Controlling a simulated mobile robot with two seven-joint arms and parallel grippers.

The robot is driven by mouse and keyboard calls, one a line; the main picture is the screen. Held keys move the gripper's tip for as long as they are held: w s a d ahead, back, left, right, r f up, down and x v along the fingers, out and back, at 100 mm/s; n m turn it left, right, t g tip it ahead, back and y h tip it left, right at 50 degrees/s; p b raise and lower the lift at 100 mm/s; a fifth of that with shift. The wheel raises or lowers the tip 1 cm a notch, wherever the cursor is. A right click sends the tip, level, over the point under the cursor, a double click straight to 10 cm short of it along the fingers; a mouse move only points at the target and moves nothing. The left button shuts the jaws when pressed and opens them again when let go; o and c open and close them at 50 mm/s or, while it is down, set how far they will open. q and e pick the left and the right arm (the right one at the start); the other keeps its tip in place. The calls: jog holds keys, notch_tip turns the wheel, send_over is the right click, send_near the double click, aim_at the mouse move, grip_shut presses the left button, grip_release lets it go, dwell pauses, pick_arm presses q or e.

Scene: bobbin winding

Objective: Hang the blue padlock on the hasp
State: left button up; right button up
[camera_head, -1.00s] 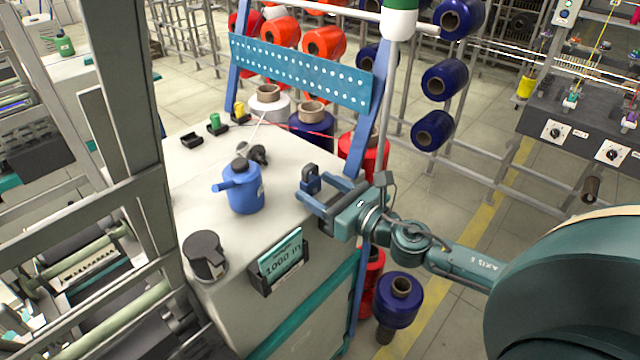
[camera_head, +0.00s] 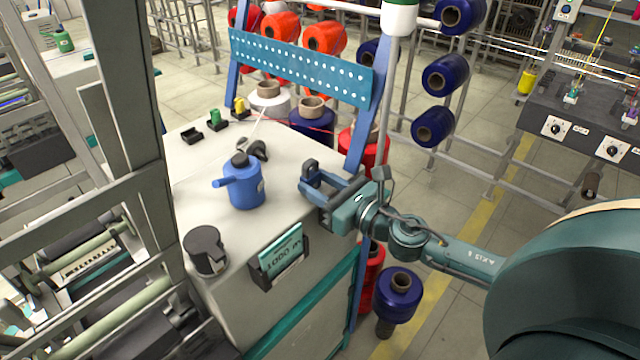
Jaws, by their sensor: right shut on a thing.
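My right gripper (camera_head: 313,184) comes in from the right and is above the right edge of the pale cabinet top. Its blue-grey fingers point left and are shut on the small blue padlock (camera_head: 309,176). The padlock's dark shackle arches upward above the fingertips. Most of the padlock body is hidden by the fingers. I cannot make out the hasp in this view. My left gripper is not in view.
On the cabinet top (camera_head: 215,165) stand a blue can (camera_head: 245,188), a dark cylindrical pot (camera_head: 205,250) and small clips. A card holder (camera_head: 281,258) is on the front edge. A blue frame with a perforated panel (camera_head: 300,68) and thread cones stand behind.

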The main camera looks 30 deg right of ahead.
jog(key=shift+r+p, duration=2.55)
jog(key=shift+r, duration=0.1)
jog(key=shift+f, duration=0.1)
